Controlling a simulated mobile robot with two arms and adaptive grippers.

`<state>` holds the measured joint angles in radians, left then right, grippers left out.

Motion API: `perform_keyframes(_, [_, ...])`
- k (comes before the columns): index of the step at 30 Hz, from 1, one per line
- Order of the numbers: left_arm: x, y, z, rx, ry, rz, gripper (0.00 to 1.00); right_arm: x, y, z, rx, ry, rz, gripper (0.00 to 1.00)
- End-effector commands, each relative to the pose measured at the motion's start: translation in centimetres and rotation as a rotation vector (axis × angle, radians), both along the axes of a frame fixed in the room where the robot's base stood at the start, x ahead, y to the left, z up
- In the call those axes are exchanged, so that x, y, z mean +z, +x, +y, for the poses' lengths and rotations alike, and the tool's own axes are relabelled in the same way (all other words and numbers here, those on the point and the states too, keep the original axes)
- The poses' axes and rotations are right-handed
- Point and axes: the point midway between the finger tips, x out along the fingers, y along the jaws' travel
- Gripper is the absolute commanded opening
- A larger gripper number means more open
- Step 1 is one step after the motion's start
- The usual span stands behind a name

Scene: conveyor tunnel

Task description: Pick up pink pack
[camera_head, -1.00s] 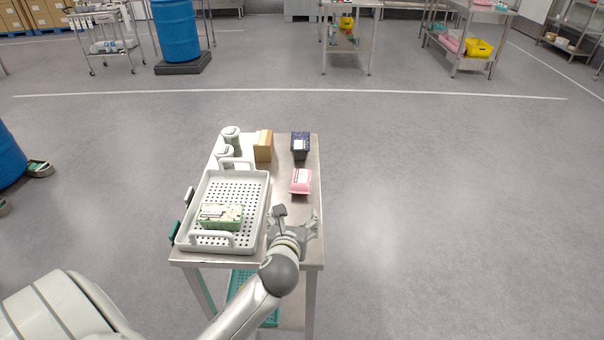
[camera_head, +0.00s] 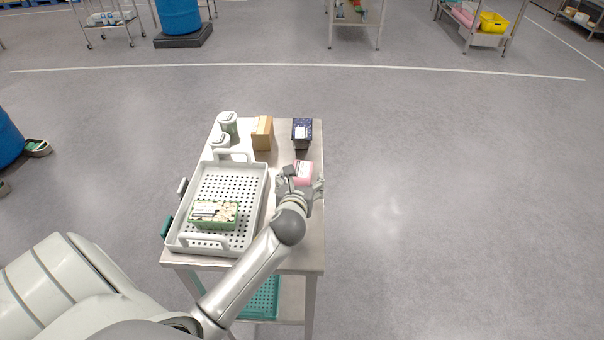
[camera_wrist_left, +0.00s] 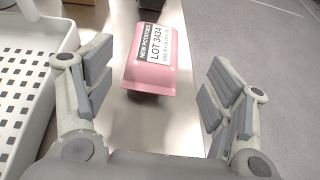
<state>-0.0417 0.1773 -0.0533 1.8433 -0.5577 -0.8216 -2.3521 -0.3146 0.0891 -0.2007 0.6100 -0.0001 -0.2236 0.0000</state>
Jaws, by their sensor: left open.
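The pink pack (camera_head: 304,170) lies on the steel table toward its right side, partly hidden behind my gripper in the head view. In the left wrist view the pink pack (camera_wrist_left: 151,65) shows a white label reading "NEW POTATOES, LOT 3434". My left gripper (camera_head: 303,181) is open at the near end of the pack. In the wrist view its fingers (camera_wrist_left: 155,88) are spread wide, with the pack ahead and between them, a gap on each side. No contact is visible. My right gripper is not in view.
A white perforated tray (camera_head: 258,190) holding a green pack (camera_head: 214,213) stands close left of my gripper. A dark blue box (camera_head: 302,132), a brown box (camera_head: 262,134) and white-green canisters (camera_head: 228,124) stand at the back. The table's right edge is near.

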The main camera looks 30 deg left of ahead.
Motion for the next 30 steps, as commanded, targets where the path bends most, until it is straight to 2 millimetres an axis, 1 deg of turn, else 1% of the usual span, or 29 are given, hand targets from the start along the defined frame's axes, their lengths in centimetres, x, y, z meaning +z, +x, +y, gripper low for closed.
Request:
perform_keyframes(5, [-0.2,0.8,0.6,0.0,-0.001,0.0,0.77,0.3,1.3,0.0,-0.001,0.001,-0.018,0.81])
perform_keyframes(10, [-0.7,2.5,1.8,0.002,-0.002,0.0,0.77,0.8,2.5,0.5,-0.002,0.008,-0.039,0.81])
perform_keyframes(13, [-1.3,3.4,2.3,0.001,-0.002,-0.001,0.77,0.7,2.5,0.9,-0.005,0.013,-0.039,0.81])
perform_keyframes(18, [-1.7,4.2,2.7,-0.001,0.0,0.0,0.77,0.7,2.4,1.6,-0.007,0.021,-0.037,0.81])
perform_keyframes(26, [-1.7,4.3,2.7,-0.001,0.0,0.0,0.77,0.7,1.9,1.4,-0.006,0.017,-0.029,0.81])
perform_keyframes(30, [-1.8,4.3,2.7,-0.001,0.0,0.0,0.59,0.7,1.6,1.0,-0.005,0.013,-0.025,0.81])
